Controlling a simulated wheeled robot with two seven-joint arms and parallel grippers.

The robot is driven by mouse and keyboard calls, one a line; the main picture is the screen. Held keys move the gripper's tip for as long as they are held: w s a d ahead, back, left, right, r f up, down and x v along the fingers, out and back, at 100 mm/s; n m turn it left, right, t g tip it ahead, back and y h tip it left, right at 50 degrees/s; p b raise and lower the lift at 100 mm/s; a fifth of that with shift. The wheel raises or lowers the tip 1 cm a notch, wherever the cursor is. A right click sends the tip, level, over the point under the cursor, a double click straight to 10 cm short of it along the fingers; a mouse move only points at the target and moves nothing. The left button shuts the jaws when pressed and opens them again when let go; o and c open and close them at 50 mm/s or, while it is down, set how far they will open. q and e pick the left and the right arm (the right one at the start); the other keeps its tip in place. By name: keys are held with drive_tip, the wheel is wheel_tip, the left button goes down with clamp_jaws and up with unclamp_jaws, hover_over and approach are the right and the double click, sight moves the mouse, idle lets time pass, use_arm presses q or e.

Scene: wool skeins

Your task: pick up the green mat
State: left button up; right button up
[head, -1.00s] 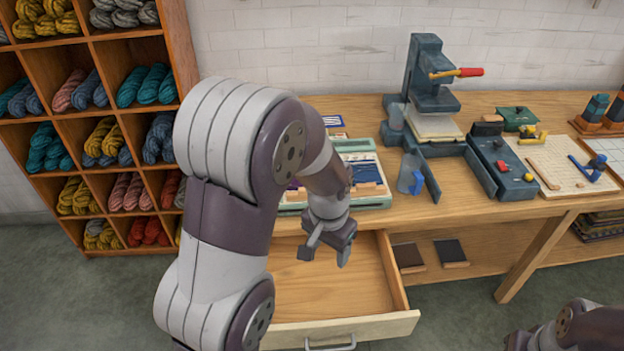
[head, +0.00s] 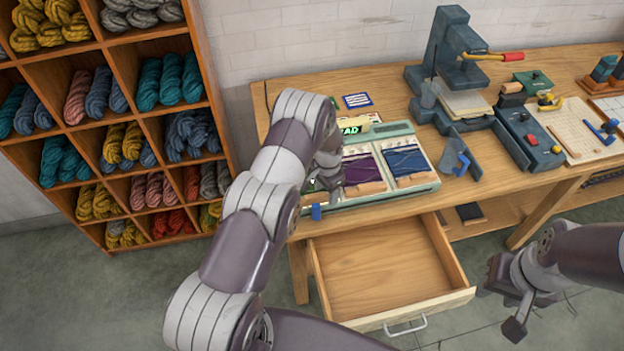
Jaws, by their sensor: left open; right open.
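I cannot make out a clear green mat. The green things on the table are a pale green tray (head: 402,129) and a small green piece with white letters (head: 352,129) at its back, partly behind my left arm. The tray holds a purple piece (head: 362,169) and a dark blue piece (head: 406,161), each with a tan strip at its front. My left gripper (head: 324,186) is open, over the tray's left end, and hides part of it. I cannot tell whether it touches anything. My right gripper (head: 507,302) is open and empty, right of the drawer.
An open, empty drawer (head: 385,275) juts out below the tray. A dark press (head: 450,60) and a blue-grey block (head: 528,140) stand to the right on the table (head: 300,75). A wooden shelf of wool skeins (head: 215,90) stands at the left. A blue-handled jug (head: 453,158) is right of the tray.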

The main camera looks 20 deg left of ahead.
use_arm(q)
drive_tip(key=shift+a+f, duration=0.15)
drive_tip(key=shift+f, duration=0.3)
drive_tip(key=shift+a+f, duration=0.25)
drive_tip(key=shift+a, duration=0.2)
drive_tip(key=shift+d, duration=0.3)
clamp_jaws()
drive_tip(key=shift+a, duration=0.15)
